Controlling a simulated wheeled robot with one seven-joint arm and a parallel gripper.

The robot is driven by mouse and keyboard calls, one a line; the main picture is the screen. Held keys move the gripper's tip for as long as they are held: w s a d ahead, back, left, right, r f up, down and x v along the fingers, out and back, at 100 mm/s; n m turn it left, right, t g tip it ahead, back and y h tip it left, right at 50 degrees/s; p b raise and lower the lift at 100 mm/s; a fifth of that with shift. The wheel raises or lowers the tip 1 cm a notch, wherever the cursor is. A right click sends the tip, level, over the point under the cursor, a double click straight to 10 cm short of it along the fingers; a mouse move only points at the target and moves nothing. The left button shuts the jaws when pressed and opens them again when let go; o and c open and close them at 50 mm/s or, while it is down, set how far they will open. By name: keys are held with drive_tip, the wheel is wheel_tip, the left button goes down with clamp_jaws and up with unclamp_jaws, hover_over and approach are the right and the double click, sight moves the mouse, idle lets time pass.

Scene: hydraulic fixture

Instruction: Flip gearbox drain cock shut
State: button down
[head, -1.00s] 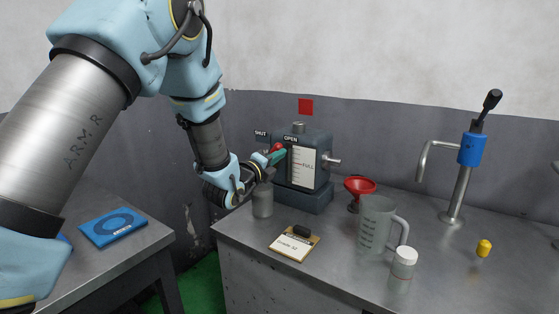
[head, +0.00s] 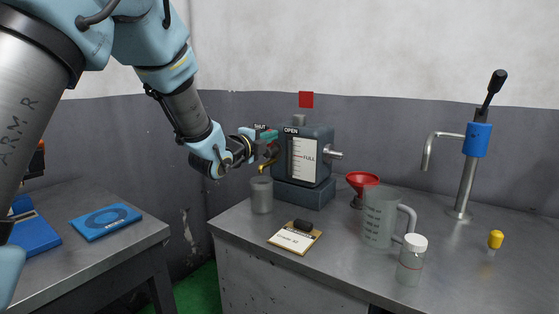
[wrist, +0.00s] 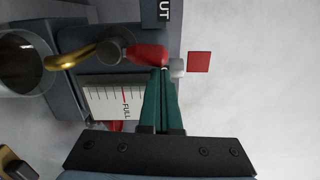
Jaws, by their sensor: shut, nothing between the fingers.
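The gearbox (head: 325,140) is a dark block with a white FULL gauge. In the wrist view, its drain cock has a red lever (wrist: 146,55) on a grey pivot (wrist: 115,50), above a brass spout (wrist: 72,57). The lever points roughly upward from the pivot, toward the wall's red square. My gripper (wrist: 164,72) is shut and empty; its green fingertips are beside the lever's free end, and I cannot tell whether they touch. In the head view, my gripper (head: 272,135) is by the SHUT (head: 260,127) and OPEN (head: 291,131) labels and hides the lever.
A grey cup (head: 261,196) stands under the spout. A clipboard (head: 294,239), red funnel (head: 362,181), clear jug (head: 379,222), white-capped jar (head: 411,262) and blue-collared pump (head: 476,140) share the bench. A gap separates the left table (head: 130,255).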

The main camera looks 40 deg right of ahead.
drive_tip(key=w+n+b, duration=0.1)
drive_tip(key=n, duration=0.1)
drive_tip(key=w+n, duration=0.1)
drive_tip(key=w+a+n+b, duration=0.1)
drive_tip(key=n, duration=0.1)
drive_tip(key=shift+w+r+n+b, duration=0.1)
drive_tip(key=shift+r+n+b, duration=0.2)
drive_tip(key=shift+b, duration=0.05)
drive_tip(key=shift+w+a+f+n+b, duration=0.1)
drive_tip(key=shift+w+a+n+b, duration=0.05)
drive_tip(key=shift+w+n+b, duration=0.75)
